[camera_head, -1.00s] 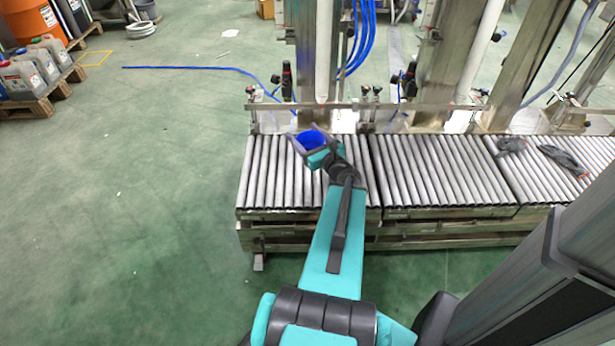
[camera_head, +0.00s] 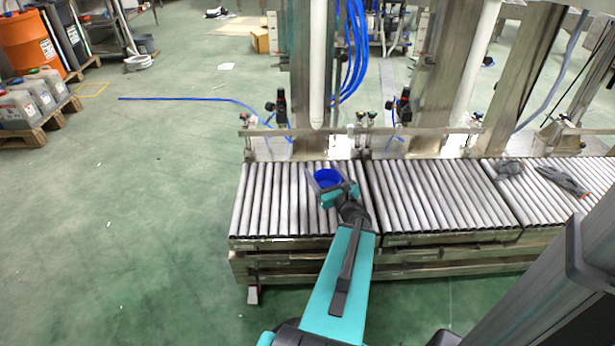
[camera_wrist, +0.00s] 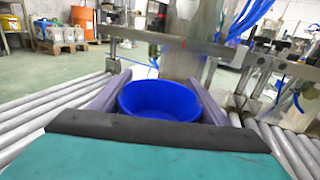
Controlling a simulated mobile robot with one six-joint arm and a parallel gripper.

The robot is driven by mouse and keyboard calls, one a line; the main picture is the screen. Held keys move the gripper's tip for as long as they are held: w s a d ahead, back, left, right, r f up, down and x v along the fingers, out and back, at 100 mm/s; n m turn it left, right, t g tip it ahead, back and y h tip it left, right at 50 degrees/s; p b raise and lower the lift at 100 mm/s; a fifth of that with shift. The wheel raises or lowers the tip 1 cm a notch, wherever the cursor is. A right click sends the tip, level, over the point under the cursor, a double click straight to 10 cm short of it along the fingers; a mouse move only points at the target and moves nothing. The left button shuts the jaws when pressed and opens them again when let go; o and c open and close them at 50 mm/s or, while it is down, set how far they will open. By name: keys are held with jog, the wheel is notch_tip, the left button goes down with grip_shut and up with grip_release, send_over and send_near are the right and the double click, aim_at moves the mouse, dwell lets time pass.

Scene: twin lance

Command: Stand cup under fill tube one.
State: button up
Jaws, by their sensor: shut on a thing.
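The blue cup (camera_head: 327,177) is held upright between the grey fingers of my gripper (camera_head: 326,182), over the left section of the roller conveyor (camera_head: 270,200). In the wrist view the cup (camera_wrist: 158,100) sits between the two fingers of my gripper (camera_wrist: 160,98), its open top facing up. Its base is hidden, so I cannot tell whether it touches the rollers. A white fill tube (camera_head: 318,70) hangs vertically behind the cup in the head view, its lower end above the conveyor's back edge. Another white tube (camera_head: 478,60) stands further right.
A metal rail (camera_head: 400,131) with clamps runs along the conveyor's back edge. Steel columns (camera_head: 435,85) and blue hoses (camera_head: 352,45) stand behind. Dark gloves (camera_head: 562,181) lie on the right rollers.

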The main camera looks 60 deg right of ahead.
jog(key=shift+w+d+f+b, duration=0.25)
jog(key=shift+w+d+b, duration=0.65)
jog(key=shift+b, duration=2.1)
jog(key=b+x, duration=0.1)
jog(key=x, duration=0.3)
jog(key=d+b+x, duration=0.1)
jog(key=x, duration=0.3)
jog(key=s+d+b+x, duration=0.1)
jog(key=x, duration=0.2)
jog(key=shift+w+d+f, duration=0.15)
jog(key=shift+w+f, duration=0.1)
jog(key=shift+f, duration=0.15)
jog(key=shift+w+d+f+b, duration=0.15)
jog(key=shift+w+d+b, duration=0.25)
jog(key=shift+w+d, duration=0.2)
jog(key=shift+s+a+f+b, duration=0.15)
jog(key=shift+f+b, duration=1)
jog(key=shift+f, duration=0.55)
jog(key=shift+f, duration=0.15)
jog(key=o, duration=1.1)
